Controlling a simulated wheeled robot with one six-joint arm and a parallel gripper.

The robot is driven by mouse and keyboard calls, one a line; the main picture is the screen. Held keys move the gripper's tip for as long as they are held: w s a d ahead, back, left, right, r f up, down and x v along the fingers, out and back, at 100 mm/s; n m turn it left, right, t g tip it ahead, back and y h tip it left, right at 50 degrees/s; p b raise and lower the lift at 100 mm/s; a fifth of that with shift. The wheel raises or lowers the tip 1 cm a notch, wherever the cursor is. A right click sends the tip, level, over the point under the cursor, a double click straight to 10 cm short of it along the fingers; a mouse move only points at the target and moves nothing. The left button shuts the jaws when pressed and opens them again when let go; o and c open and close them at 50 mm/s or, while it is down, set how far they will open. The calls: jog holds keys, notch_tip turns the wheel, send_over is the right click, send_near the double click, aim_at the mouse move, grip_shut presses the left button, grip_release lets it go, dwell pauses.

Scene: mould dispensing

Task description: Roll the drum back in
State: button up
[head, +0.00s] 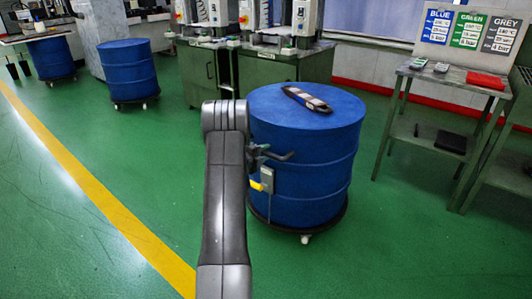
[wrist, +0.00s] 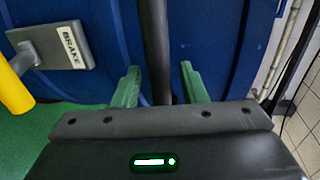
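A blue drum (head: 318,175) stands upright on a dark wheeled dolly (head: 325,226) on the green floor. A dark handle (head: 280,156) sticks out from its near side. Below the handle is a grey brake plate (head: 267,179) with a yellow lever (head: 256,186). In the wrist view the plate (wrist: 58,46) reads "BRAKE" and the yellow lever (wrist: 13,88) is at the left. My gripper (wrist: 161,84) has its green fingers either side of the dark handle bar (wrist: 155,45), with a gap showing on the right. In the head view my arm mostly hides the gripper.
A dark handheld device (head: 306,99) lies on the drum lid. Green cabinets (head: 270,68) with machines stand behind. A table (head: 455,77) with signs is at right. Two more blue drums (head: 128,72) (head: 52,58) stand at back left. Floor around the yellow line (head: 110,205) is clear.

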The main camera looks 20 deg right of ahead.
jog(key=p+v, duration=0.2)
jog(key=v, duration=1)
jog(key=shift+a, duration=0.15)
jog(key=shift+s, duration=0.1)
jog(key=b+x, duration=0.2)
jog(key=x, duration=1.1)
jog(key=shift+w+d+b, duration=0.2)
jog(key=shift+d+b, duration=0.05)
jog(key=shift+b, duration=0.05)
jog(key=shift+a, duration=0.1)
